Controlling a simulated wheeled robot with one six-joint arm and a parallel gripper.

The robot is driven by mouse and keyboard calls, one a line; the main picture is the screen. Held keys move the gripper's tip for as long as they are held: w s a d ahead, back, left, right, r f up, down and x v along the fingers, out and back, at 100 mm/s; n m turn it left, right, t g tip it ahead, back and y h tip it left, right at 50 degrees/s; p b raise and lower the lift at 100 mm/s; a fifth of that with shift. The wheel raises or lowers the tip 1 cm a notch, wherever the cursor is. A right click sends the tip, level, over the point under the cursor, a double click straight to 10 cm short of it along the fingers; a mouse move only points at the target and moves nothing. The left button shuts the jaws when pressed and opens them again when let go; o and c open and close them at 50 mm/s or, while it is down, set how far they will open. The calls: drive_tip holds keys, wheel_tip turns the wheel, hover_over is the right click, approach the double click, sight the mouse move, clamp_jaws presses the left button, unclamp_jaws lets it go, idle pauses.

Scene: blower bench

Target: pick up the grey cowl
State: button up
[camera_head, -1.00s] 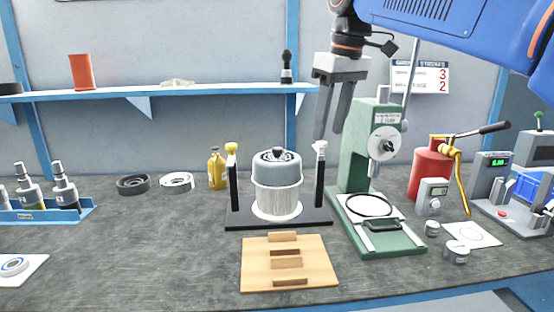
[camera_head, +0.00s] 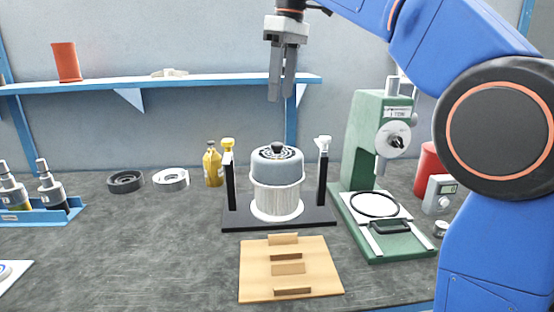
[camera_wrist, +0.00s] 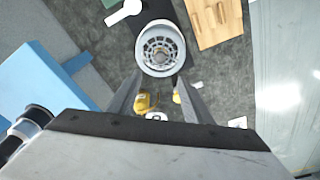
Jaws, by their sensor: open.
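The grey cowl (camera_head: 278,167) is a rounded cap with a slotted top and a dark knob. It sits upright on a white ribbed cylinder (camera_head: 276,200) in a black stand (camera_head: 240,217) with two posts. In the wrist view the cowl (camera_wrist: 161,46) shows from above as a round grille, just beyond the fingertips. My gripper (camera_head: 281,99) points down with its fingers apart and empty. It hangs above the cowl with a clear gap. The fingers also show in the wrist view.
A green press (camera_head: 362,140) stands right of the stand. A wooden board (camera_head: 262,288) lies in front. A yellow bottle (camera_head: 212,166) and two rings, one dark (camera_head: 126,181) and one light (camera_head: 171,179), sit to the left. A blue shelf (camera_head: 200,84) runs behind.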

hover_over(277, 143)
drive_tip(key=f, duration=0.7)
drive_tip(key=shift+s+d+f, duration=0.2)
drive_tip(key=shift+f, duration=2.75)
clamp_jaws()
